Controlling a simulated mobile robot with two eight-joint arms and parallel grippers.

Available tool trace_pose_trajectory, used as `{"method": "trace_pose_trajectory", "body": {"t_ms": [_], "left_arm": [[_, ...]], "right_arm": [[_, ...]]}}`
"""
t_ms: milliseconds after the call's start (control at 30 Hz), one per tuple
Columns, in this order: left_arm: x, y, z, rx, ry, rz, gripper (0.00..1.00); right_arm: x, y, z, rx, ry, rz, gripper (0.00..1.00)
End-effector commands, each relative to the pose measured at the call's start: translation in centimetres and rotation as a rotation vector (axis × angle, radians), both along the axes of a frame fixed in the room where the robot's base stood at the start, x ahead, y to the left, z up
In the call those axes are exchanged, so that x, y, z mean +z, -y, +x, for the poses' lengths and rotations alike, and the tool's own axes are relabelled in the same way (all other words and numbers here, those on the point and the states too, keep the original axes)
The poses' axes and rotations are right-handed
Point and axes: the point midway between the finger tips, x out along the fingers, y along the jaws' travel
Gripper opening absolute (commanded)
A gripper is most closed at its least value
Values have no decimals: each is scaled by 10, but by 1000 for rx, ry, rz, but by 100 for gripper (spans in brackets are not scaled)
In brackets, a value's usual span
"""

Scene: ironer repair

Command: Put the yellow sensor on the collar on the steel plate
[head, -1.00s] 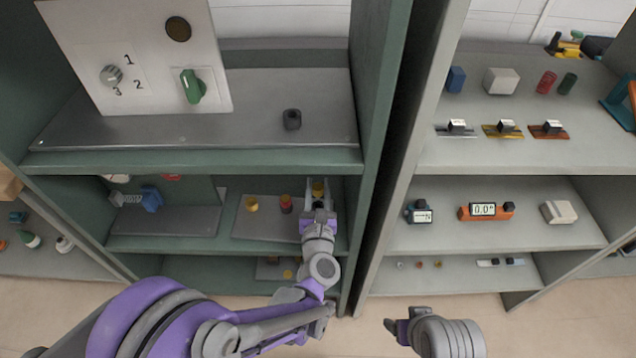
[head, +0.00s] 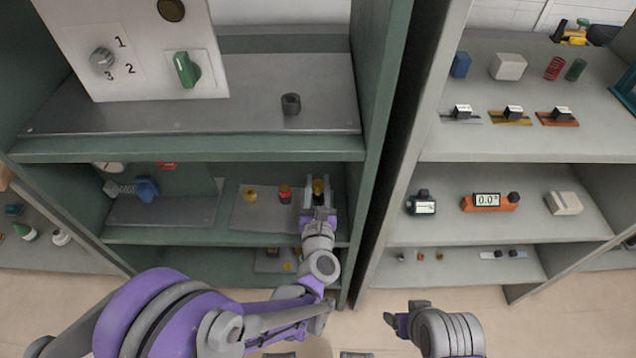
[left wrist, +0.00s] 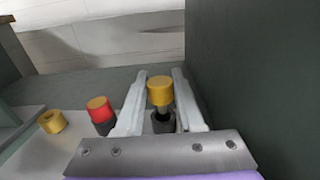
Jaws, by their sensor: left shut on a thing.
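My left gripper (head: 318,190) reaches into the middle green shelf and is shut on the yellow sensor (left wrist: 160,92). The sensor has a yellow cap and a dark, narrower body. It stands upright between the fingers, above a dark base piece (left wrist: 163,123); I cannot tell if it still sits in it. The collar (head: 291,104), a dark grey ring, stands on the steel plate (head: 200,112) on the shelf above, with nothing in it. My right gripper (head: 397,322) hangs low in front of the right shelf, away from everything; its jaws are not clear.
Left of the held sensor stand a red-topped piece (head: 285,193) and a yellow ring-shaped piece (head: 250,195). A green side wall (left wrist: 250,80) is close on the right. A white panel (head: 135,50) with knobs stands above the steel plate's left part. The plate around the collar is clear.

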Motion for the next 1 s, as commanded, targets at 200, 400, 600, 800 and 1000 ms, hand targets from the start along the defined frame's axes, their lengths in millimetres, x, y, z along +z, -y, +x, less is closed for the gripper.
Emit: {"method": "trace_pose_trajectory", "body": {"t_ms": [200, 400, 600, 800, 1000], "left_arm": [[-6, 0, 0, 0, 0, 0, 0], [-10, 0, 0, 0, 0, 0, 0], [-13, 0, 0, 0, 0, 0, 0], [-17, 0, 0, 0, 0, 0, 0], [-19, 0, 0, 0, 1, 0, 0]], "right_arm": [[-5, 0, 1, 0, -1, 0, 70], [-8, 0, 1, 0, -1, 0, 70], [-11, 0, 2, 0, -1, 0, 70], [-14, 0, 3, 0, -1, 0, 70], [-16, 0, 3, 0, 0, 0, 70]]}}
